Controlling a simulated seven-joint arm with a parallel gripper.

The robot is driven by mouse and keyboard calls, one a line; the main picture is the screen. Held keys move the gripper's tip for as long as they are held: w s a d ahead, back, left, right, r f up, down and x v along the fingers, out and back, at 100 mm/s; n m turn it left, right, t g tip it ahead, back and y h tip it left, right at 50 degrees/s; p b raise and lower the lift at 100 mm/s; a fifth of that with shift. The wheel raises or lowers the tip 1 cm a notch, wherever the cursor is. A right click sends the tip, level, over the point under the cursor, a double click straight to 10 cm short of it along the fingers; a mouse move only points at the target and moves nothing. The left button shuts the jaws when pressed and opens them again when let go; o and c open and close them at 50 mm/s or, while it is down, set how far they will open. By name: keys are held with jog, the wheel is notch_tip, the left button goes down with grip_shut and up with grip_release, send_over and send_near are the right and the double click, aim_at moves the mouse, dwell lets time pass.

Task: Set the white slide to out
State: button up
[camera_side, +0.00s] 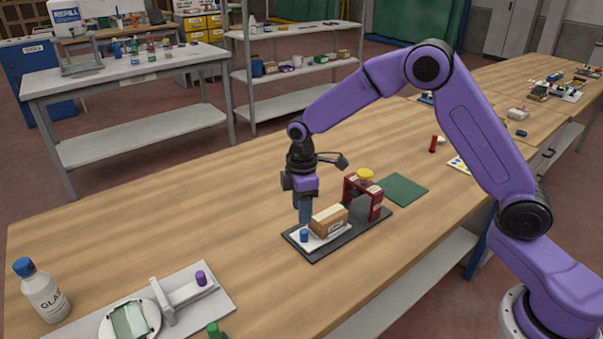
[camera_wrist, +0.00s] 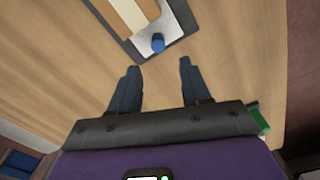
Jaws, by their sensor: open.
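The white slide (camera_side: 314,242) is a flat pale plate on a dark base (camera_side: 318,256), with a blue knob (camera_side: 304,235) at its near left end. In the wrist view the slide (camera_wrist: 174,30) and its blue knob (camera_wrist: 158,43) show just beyond my fingertips. A brown block (camera_side: 330,221) with a pale strip sits on the slide and hides part of it. My gripper (camera_side: 305,222) points down at the knob end of the slide. In the wrist view my gripper (camera_wrist: 159,66) is open and empty, and the knob lies ahead of the gap between the fingers.
A red frame (camera_side: 376,204) with a yellow knob (camera_side: 365,174) stands on the base's far end. A green mat (camera_side: 403,190) lies beyond. The glass edger (camera_side: 215,290) with a purple knob and a white bottle (camera_side: 43,293) are at lower left. Wood between is clear.

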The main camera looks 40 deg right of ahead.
notch_tip(320, 180, up, 10)
dwell(0.4)
jog(key=shift+s+a+r, duration=0.1)
jog(key=s+r, duration=0.2)
jog(key=s, duration=1.5)
jog(key=s+d+f, duration=0.1)
jog(key=s+d, duration=0.2)
jog(key=s, duration=0.5)
jog(key=s+d+f+m, duration=0.1)
jog(key=s+d, duration=0.3)
jog(key=s, duration=0.5)
jog(key=shift+s+d+f, duration=0.15)
jog(key=shift+s+f, duration=0.05)
jog(key=shift+s, duration=0.1)
